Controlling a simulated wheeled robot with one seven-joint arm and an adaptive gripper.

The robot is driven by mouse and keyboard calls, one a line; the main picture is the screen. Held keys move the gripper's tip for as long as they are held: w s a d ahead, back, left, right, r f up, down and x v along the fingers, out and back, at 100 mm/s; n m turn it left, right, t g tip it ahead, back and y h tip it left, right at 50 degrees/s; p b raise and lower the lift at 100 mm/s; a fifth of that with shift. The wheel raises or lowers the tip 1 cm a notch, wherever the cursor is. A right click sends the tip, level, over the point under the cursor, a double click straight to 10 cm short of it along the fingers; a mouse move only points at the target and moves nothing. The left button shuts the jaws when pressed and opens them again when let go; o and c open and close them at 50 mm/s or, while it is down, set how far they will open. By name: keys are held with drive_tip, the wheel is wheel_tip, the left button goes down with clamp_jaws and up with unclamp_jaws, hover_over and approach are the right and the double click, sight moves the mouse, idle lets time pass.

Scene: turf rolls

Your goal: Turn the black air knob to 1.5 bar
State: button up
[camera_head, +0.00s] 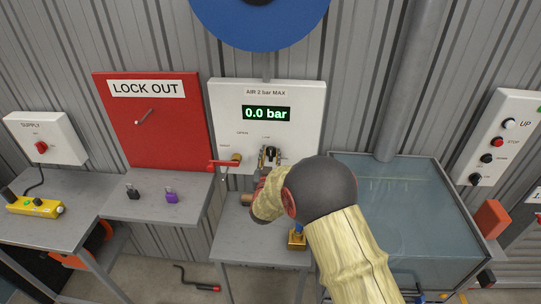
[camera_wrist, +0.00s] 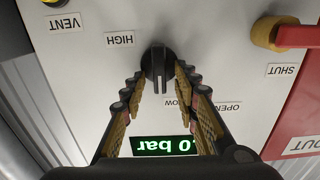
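The black air knob (camera_head: 270,152) is on the white air panel (camera_head: 225,110), below a green display (camera_head: 266,113) reading 0.0 bar. In the wrist view, which is upside down, the knob (camera_wrist: 157,62) has its grip bar roughly upright in the picture. My gripper (camera_wrist: 161,76) has one finger on each side of the knob, with the tips near its rim. The fingers are apart, and a narrow gap shows beside the grip bar. Whether a tip touches the rim cannot be told. My gripper also shows in the head view (camera_head: 270,160), partly hidden by my wrist.
A red lever on a brass valve (camera_head: 235,160) sits left of the knob, by the SHUT label. A red LOCK OUT board (camera_head: 185,120) hangs farther left. A water tank (camera_head: 400,200) stands at right. A grey shelf (camera_head: 232,240) lies below the panel.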

drive_tip(key=shift+c, duration=0.7)
clamp_jaws()
